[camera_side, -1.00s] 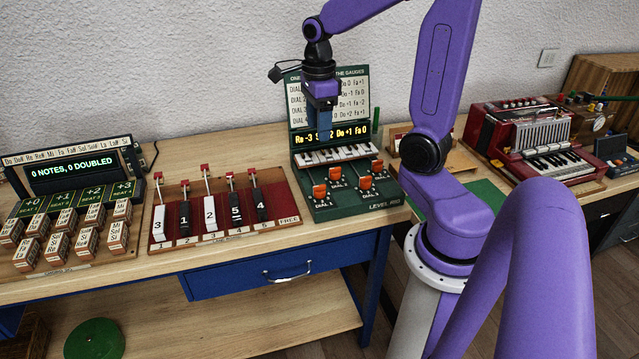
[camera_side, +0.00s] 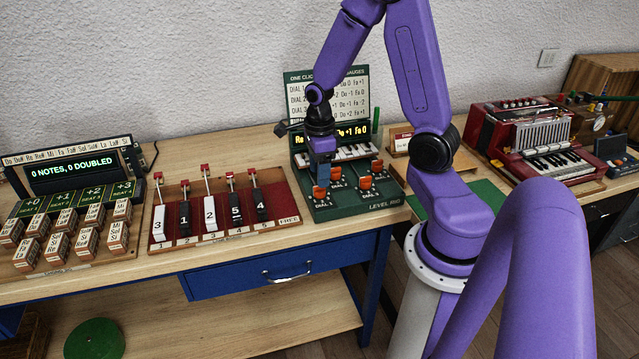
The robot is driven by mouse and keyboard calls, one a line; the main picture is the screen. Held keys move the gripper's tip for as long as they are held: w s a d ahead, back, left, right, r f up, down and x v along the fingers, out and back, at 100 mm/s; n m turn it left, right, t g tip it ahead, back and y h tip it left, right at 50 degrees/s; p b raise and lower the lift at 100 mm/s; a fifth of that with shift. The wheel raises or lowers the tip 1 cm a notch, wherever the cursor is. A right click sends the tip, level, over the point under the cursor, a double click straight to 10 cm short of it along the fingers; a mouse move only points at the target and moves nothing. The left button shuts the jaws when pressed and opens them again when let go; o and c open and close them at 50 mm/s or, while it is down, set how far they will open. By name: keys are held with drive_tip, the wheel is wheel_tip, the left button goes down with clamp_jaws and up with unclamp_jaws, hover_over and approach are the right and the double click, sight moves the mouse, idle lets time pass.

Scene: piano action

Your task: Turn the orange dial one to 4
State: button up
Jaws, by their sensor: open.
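The green dial box (camera_side: 345,212) stands on the bench with several orange dials on its sloped front. The front-left orange dial (camera_side: 319,193) is directly under my gripper (camera_side: 322,180). The back-left dial (camera_side: 335,173) is just right of my fingers. The front-right dial (camera_side: 365,183) and back-right dial (camera_side: 377,166) are clear of it. My gripper points down and is open, close above the front-left dial; I cannot tell whether its fingers are around it. The dial numbers are too small to read. My gripper hides part of the yellow-lettered display (camera_side: 352,132).
A red board with numbered levers (camera_side: 210,213) stands left of the dial box. Further left are small lettered blocks (camera_side: 60,221) and a green display (camera_side: 74,168). A red accordion-like instrument (camera_side: 545,140) is at the right. The wall is behind.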

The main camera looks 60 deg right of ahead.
sight(320, 191)
drive_tip(key=shift+f, duration=2.2)
drive_tip(key=c, duration=1)
